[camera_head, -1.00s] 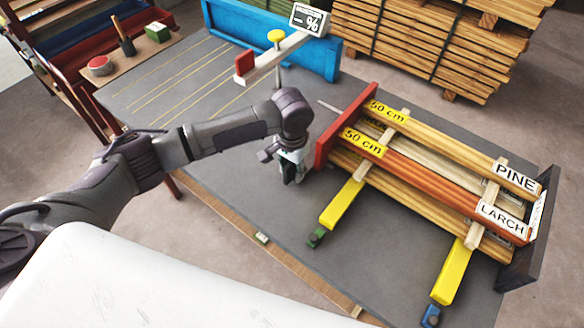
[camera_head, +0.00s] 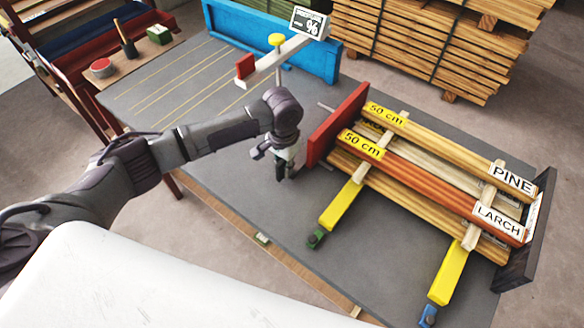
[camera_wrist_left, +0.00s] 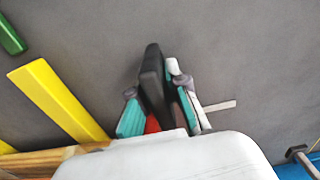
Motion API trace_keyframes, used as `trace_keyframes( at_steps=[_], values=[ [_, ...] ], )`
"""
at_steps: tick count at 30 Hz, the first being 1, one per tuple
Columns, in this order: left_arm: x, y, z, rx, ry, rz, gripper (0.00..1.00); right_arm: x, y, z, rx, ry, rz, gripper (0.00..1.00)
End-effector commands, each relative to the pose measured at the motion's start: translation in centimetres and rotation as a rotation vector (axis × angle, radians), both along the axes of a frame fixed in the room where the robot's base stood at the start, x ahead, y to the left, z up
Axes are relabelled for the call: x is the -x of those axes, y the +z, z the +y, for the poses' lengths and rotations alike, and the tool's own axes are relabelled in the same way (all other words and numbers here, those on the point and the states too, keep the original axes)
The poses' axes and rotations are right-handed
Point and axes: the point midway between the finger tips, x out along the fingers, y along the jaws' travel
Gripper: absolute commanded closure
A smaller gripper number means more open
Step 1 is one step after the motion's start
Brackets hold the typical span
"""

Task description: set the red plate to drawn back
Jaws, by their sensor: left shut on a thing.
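The red plate (camera_head: 336,122) stands upright on the grey table at the left ends of the stacked boards (camera_head: 430,170). My left gripper (camera_head: 284,170) is low over the table at the plate's near left end. In the left wrist view, its teal-padded fingers (camera_wrist_left: 158,100) are closed around a dark bar (camera_wrist_left: 153,75), with a bit of red beside it. The dark bar seems to be the plate's handle; its join to the plate is hidden. My right gripper is not in view.
Yellow bars (camera_head: 342,205) lie under the boards. A dark end plate (camera_head: 525,235) stands at the right. A beam with a red block and a display (camera_head: 309,22) rises behind my arm, before a blue wall (camera_head: 225,30).

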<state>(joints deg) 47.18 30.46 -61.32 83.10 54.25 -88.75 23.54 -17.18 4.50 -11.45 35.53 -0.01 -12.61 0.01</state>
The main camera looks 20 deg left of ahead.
Motion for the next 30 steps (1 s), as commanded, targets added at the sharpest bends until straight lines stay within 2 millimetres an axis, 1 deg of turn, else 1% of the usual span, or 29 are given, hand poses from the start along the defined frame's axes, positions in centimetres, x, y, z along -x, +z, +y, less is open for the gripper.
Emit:
trace_keyframes(
  at_steps=[1, 3, 6, 9, 13, 20, 21, 25, 26, 30],
  values=[
    [-0.6, 0.7, 1.8, -0.009, 0.012, 0.0, 1.0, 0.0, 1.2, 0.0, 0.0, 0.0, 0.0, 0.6],
    [-1.2, 0.6, 3.6, -0.007, 0.011, -0.001, 1.0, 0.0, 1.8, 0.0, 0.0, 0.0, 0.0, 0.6],
    [-2.0, 0.5, 5.7, -0.007, 0.01, -0.001, 1.0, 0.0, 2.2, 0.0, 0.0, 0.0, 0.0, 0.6],
    [-2.6, 0.3, 7.0, -0.005, 0.007, -0.003, 1.0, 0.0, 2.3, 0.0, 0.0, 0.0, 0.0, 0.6],
    [-2.8, 0.2, 7.7, -0.006, 0.003, -0.004, 1.0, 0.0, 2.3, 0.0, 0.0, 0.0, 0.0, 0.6],
    [-2.9, 0.3, 7.8, -0.008, 0.004, -0.006, 1.0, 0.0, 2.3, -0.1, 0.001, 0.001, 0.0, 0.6],
    [-2.9, 0.3, 7.9, -0.008, 0.004, -0.006, 0.84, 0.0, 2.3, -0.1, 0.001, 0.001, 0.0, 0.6],
    [-2.9, 0.3, 7.8, -0.008, 0.005, -0.007, 0.62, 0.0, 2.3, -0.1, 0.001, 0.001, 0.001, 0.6],
    [-2.9, 0.3, 7.8, -0.007, 0.004, -0.006, 0.6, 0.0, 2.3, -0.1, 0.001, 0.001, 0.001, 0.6],
    [-2.8, 0.2, 7.7, -0.006, 0.003, -0.004, 0.6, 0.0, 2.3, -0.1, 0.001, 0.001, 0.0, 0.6]
  ],
)
